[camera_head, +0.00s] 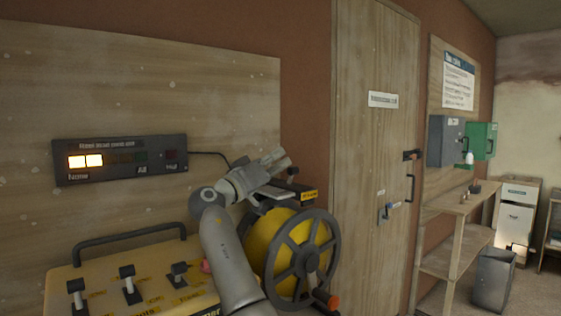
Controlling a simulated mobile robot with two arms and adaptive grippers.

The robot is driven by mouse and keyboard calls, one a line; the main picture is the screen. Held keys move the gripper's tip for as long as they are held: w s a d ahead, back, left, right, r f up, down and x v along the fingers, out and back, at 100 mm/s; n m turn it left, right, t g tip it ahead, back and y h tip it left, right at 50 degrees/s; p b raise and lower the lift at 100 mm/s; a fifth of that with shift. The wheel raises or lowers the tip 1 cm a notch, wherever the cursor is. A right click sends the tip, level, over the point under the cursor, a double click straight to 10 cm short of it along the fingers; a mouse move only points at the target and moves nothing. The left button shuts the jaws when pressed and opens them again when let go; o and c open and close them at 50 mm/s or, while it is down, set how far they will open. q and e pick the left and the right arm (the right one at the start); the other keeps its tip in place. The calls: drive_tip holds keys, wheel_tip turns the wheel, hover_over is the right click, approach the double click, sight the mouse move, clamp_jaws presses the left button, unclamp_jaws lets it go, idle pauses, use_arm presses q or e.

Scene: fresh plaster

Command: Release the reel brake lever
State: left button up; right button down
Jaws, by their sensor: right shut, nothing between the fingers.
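The yellow hose reel (262,243) with its dark spoked wheel (303,258) stands right of centre at the bottom. An orange handle (326,299) sits low on the wheel. My right gripper (283,158) is above the top of the reel, its fingers shut and pointing right. A small dark knob (293,171), perhaps the end of the brake lever, shows just below and right of the fingertips. I cannot tell whether they touch. The rest of the lever is hidden or too small to make out. A small yellow label (309,195) is on the reel's top. My left gripper is not in view.
A yellow console (155,258) with several dark switches and a bar handle (130,238) stands at lower left. A panel (120,158) with two lit lamps hangs on the wall. A closed wooden door (372,150) and a bench (460,205) are to the right.

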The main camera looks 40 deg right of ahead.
drive_tip(key=a+r+v, duration=0.1)
drive_tip(key=r+v, duration=0.2)
drive_tip(key=v, duration=1.2)
drive_tip(key=shift+s+a, duration=0.3)
drive_tip(key=shift+s, duration=0.1)
